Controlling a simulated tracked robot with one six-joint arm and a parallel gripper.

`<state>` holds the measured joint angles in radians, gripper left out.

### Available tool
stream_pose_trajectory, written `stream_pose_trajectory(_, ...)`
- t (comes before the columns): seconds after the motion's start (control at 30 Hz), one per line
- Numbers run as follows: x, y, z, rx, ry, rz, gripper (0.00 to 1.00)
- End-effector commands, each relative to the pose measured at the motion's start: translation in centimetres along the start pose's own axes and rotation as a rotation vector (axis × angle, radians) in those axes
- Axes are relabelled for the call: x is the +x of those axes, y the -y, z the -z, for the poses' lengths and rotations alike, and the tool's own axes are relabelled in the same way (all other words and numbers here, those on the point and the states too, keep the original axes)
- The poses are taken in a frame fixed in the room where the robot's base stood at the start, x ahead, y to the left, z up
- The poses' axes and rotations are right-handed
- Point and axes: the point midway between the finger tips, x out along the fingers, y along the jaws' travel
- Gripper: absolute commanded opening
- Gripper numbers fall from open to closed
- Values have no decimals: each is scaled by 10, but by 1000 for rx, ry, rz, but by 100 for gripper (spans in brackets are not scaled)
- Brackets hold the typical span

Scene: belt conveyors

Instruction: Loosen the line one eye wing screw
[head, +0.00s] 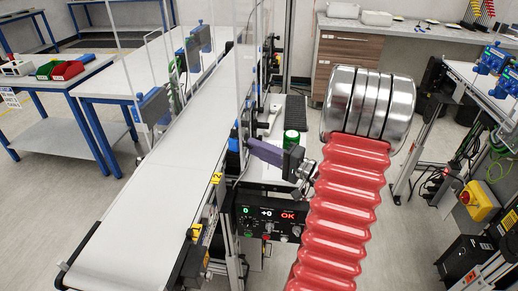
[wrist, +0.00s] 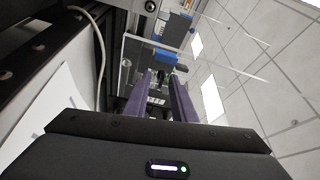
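My gripper's purple fingers (wrist: 160,80) reach forward in the wrist view and stand apart, with a gap between them. Something small and dark shows between the tips. I cannot tell whether it is the wing screw or whether the fingers touch it. In the head view my gripper (head: 252,146) points left, its tips by a blue part (head: 233,140) at the conveyor's right side. The wing screw itself is not clearly visible there.
A white belt conveyor (head: 130,210) runs alongside, with a yellow "2" label (head: 216,177). Clear panels (head: 245,60) rise near the fingers.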

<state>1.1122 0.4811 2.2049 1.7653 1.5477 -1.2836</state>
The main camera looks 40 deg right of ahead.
Motion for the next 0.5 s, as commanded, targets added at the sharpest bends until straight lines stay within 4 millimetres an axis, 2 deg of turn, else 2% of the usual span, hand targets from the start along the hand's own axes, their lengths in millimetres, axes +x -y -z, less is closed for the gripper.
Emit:
stream_pose_trajectory(0.27,-6,0,2,-1,-4,1,23)
stream_pose_trajectory(0.5,-33,0,2,-1,-7,1,23)
